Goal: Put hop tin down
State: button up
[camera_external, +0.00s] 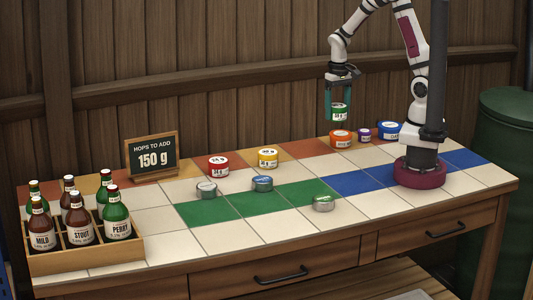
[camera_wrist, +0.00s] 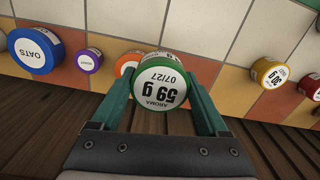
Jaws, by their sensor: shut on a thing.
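My gripper (camera_external: 339,110) is shut on a green hop tin (camera_external: 340,114) and holds it in the air over the back of the tiled table. In the wrist view my gripper (camera_wrist: 168,112) has one green finger on each side of the hop tin (camera_wrist: 165,82), whose white label reads AROMA, 07/27, 59 g upside down. An orange tin (camera_external: 341,138) shows just below the held tin in the external view; in the wrist view the orange tin (camera_wrist: 126,63) is partly hidden behind it. A yellow tin (camera_external: 267,158) and a red tin (camera_external: 218,165) stand left.
A purple tin (camera_external: 364,134) and a blue OATS tin (camera_external: 388,131) stand right of the orange one. Small tins (camera_external: 206,188) (camera_external: 262,183) (camera_external: 323,203) stand further forward. A sign (camera_external: 152,158) reads 150 g. A bottle crate (camera_external: 88,262) fills the left end. Several front tiles are bare.

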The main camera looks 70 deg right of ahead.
jog(key=shift+w+d+f, duration=0.15)
jog(key=shift+f, duration=0.15)
send_over(309, 159)
jog(key=f, duration=0.6)
jog(key=shift+d+f, duration=0.15)
jog(key=shift+d, duration=0.15)
notch_tip(309, 159, down, 4)
jog(key=shift+a+f, duration=0.1)
jog(key=shift+a, duration=0.05)
jog(key=shift+f, duration=0.1)
jog(key=o, duration=1.3)
